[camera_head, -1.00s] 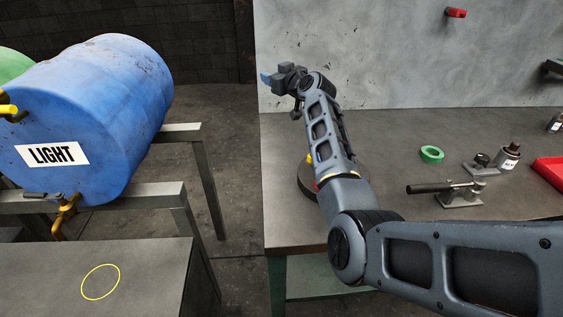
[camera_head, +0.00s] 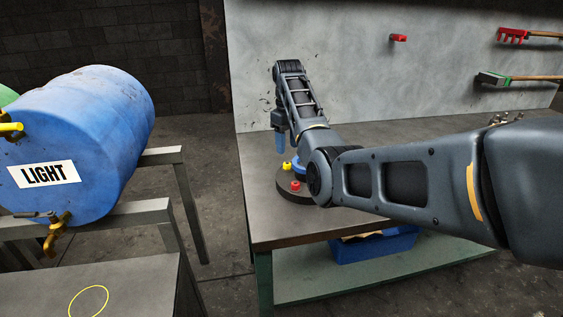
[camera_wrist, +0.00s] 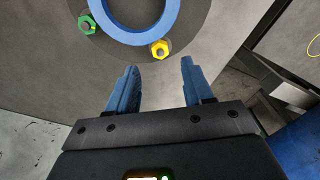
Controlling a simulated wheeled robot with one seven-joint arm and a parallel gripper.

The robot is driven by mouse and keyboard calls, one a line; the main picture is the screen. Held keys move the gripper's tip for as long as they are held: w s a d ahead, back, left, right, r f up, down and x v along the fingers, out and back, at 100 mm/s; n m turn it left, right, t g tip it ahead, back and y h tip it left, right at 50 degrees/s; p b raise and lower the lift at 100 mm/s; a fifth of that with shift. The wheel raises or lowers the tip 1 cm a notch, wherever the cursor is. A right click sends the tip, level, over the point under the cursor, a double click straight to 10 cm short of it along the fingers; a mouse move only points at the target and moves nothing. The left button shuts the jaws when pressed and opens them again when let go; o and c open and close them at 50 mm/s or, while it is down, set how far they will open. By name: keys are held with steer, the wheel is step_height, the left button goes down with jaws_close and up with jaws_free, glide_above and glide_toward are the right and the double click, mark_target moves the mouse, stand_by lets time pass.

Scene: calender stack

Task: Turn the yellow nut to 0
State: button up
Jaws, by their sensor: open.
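The yellow nut (camera_wrist: 160,48) sits on a dark round plate (camera_wrist: 196,22), just outside a blue ring (camera_wrist: 172,28), in the wrist view. In the head view the yellow nut (camera_head: 287,167) is on the left part of the plate (camera_head: 291,197), near a red nut (camera_head: 295,186). A green nut (camera_wrist: 87,25) shows left of the ring in the wrist view. My gripper (camera_wrist: 158,78) is open and empty, with its blue fingers pointing toward the plate and the yellow nut ahead of the gap. In the head view my gripper (camera_head: 281,143) points down above the plate. No number markings are readable.
The plate lies near the left end of the grey workbench (camera_head: 270,225). A blue barrel (camera_head: 90,130) marked LIGHT rests on a metal frame at left. A blue bin (camera_head: 375,247) is on the lower shelf. Tools hang on the back wall.

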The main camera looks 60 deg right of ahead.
mark_target(287, 163)
steer(key=shift+f+p, duration=0.3)
steer(key=shift+f, duration=2.9)
steer(key=shift+c, duration=0.5)
jaws_close()
